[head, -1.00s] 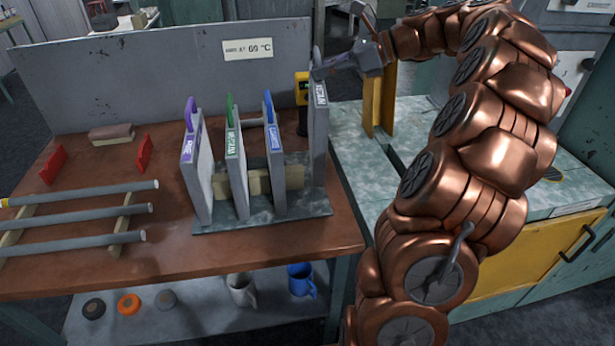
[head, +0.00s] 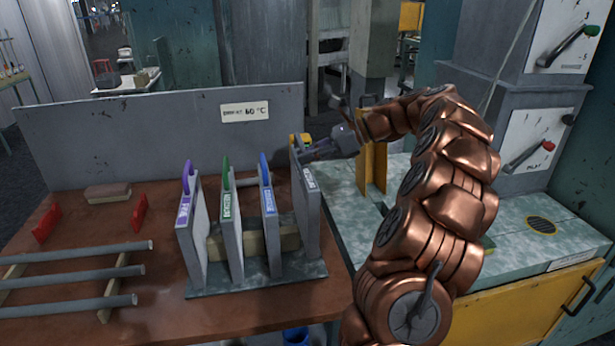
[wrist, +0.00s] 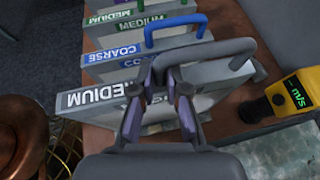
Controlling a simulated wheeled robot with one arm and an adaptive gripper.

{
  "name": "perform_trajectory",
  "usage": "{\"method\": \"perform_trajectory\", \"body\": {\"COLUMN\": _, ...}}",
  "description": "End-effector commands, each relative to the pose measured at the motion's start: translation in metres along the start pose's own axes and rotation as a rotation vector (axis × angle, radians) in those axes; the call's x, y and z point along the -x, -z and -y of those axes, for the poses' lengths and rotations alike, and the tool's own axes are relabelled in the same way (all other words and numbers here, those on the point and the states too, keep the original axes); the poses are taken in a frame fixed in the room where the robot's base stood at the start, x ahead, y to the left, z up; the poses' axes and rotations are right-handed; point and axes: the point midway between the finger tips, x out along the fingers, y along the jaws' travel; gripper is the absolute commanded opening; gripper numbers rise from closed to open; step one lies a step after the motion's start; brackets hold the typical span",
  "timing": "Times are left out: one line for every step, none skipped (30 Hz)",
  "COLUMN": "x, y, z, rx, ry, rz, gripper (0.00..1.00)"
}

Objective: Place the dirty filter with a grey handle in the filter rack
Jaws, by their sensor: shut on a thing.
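The grey-handled filter (head: 307,215) is a grey panel labelled MEDIUM in the wrist view (wrist: 100,97). It stands upright at the right end of the filter rack (head: 250,283), about level with the other filters. Its lower edge appears to be down at the rack base; whether it is fully seated I cannot tell. My gripper (head: 302,156) is above it, shut on its grey handle (wrist: 215,50). Left of it in the rack are filters with a blue handle (head: 265,172), a green handle (head: 226,172) and a purple handle (head: 187,177).
A yellow meter (wrist: 292,95) stands close by the held filter. Grey rods (head: 75,265), red brackets (head: 139,213) and a brown block (head: 108,192) lie on the left of the table. A grey panel (head: 150,130) closes the back. A green-topped yellow cabinet (head: 510,305) stands right.

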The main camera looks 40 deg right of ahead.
Motion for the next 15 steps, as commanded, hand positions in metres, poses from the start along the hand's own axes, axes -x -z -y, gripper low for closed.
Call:
{"method": "perform_trajectory", "body": {"x": -0.001, "y": 0.002, "z": 0.0, "rx": 0.0, "ry": 0.001, "rz": 0.002, "gripper": 0.0}}
{"method": "perform_trajectory", "body": {"x": -0.002, "y": 0.003, "z": 0.0, "rx": 0.0, "ry": 0.001, "rz": 0.002, "gripper": 0.0}}
{"method": "perform_trajectory", "body": {"x": -0.002, "y": 0.005, "z": 0.0, "rx": 0.001, "ry": 0.001, "rz": 0.002, "gripper": 0.0}}
{"method": "perform_trajectory", "body": {"x": -0.003, "y": 0.007, "z": 0.0, "rx": 0.001, "ry": 0.001, "rz": 0.002, "gripper": 0.0}}
{"method": "perform_trajectory", "body": {"x": -0.004, "y": 0.01, "z": 0.0, "rx": 0.0, "ry": 0.001, "rz": 0.002, "gripper": 0.0}}
{"method": "perform_trajectory", "body": {"x": -0.006, "y": 0.014, "z": 0.0, "rx": -0.001, "ry": 0.0, "rz": 0.001, "gripper": 0.0}}
{"method": "perform_trajectory", "body": {"x": -0.008, "y": 0.017, "z": 0.0, "rx": 0.0, "ry": 0.0, "rz": 0.002, "gripper": 0.0}}
{"method": "perform_trajectory", "body": {"x": -0.009, "y": 0.021, "z": -0.001, "rx": -0.001, "ry": 0.0, "rz": 0.002, "gripper": 0.0}}
{"method": "perform_trajectory", "body": {"x": -0.012, "y": 0.026, "z": 0.0, "rx": -0.001, "ry": -0.001, "rz": 0.002, "gripper": 0.0}}
{"method": "perform_trajectory", "body": {"x": -0.014, "y": 0.029, "z": 0.0, "rx": -0.001, "ry": -0.001, "rz": 0.002, "gripper": 0.0}}
{"method": "perform_trajectory", "body": {"x": -0.015, "y": 0.033, "z": 0.0, "rx": -0.002, "ry": -0.001, "rz": 0.002, "gripper": 0.0}}
{"method": "perform_trajectory", "body": {"x": -0.017, "y": 0.036, "z": 0.0, "rx": -0.002, "ry": 0.0, "rz": 0.002, "gripper": 0.0}}
{"method": "perform_trajectory", "body": {"x": -0.018, "y": 0.038, "z": 0.0, "rx": -0.001, "ry": 0.0, "rz": 0.002, "gripper": 0.0}}
{"method": "perform_trajectory", "body": {"x": -0.019, "y": 0.04, "z": 0.0, "rx": 0.0, "ry": 0.001, "rz": 0.002, "gripper": 0.0}}
{"method": "perform_trajectory", "body": {"x": -0.02, "y": 0.042, "z": 0.0, "rx": 0.0, "ry": 0.001, "rz": 0.002, "gripper": 0.0}}
